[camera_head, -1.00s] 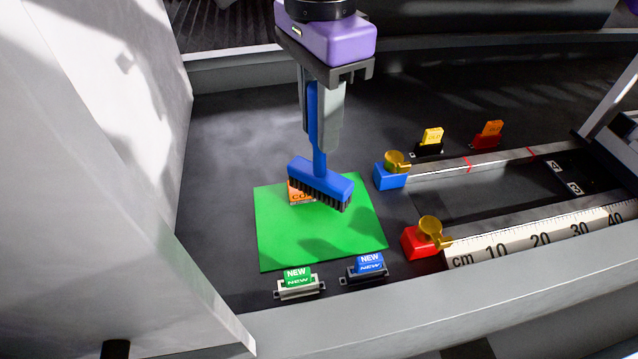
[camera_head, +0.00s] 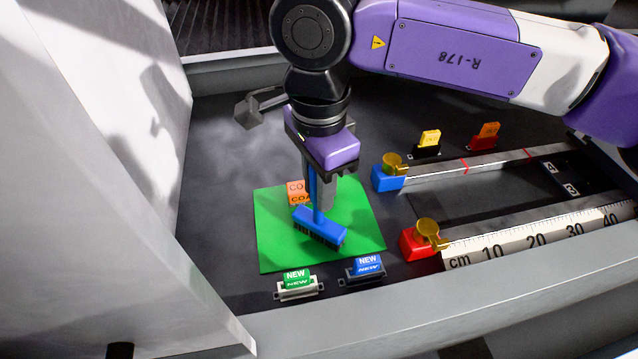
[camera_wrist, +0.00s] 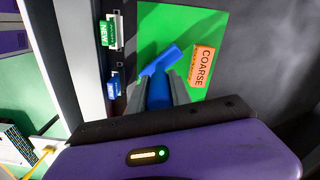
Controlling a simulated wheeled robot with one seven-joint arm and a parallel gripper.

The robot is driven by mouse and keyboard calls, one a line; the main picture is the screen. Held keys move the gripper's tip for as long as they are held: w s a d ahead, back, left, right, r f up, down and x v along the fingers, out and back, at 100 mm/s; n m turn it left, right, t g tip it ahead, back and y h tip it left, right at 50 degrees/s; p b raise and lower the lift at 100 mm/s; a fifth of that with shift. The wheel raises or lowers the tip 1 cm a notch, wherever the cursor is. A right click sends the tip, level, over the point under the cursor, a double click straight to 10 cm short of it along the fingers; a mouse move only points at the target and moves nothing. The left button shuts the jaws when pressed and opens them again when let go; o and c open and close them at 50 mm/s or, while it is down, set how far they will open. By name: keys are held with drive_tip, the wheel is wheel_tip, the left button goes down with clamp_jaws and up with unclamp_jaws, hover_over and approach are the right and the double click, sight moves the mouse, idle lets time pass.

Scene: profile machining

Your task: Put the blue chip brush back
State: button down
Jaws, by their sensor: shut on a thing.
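The blue chip brush (camera_head: 320,228) has a long handle and a wide head with dark bristles facing down. My gripper (camera_head: 318,198) is shut on its handle and holds it upright over the green mat (camera_head: 275,245). The brush head is low over the mat's middle; I cannot tell whether the bristles touch it. The wrist view also shows the brush (camera_wrist: 165,62) between my two grey fingers (camera_wrist: 160,92), its head over the green mat (camera_wrist: 185,25). The upper handle is partly hidden by the gripper.
An orange COARSE block (camera_head: 297,193) sits on the mat behind the brush. Green (camera_head: 296,279) and blue (camera_head: 367,265) NEW inserts stand in holders along the front. A blue clamp (camera_head: 388,178), a red clamp (camera_head: 420,243) and a cm ruler (camera_head: 530,238) lie to the right.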

drive_tip(key=shift+f, duration=0.15)
drive_tip(key=c, duration=1.2)
unclamp_jaws()
drive_tip(key=shift+o, duration=0.2)
wheel_tip(320, 180, up, 12)
drive_tip(key=shift+r+b, duration=0.15)
drive_tip(key=shift+b, duration=0.3)
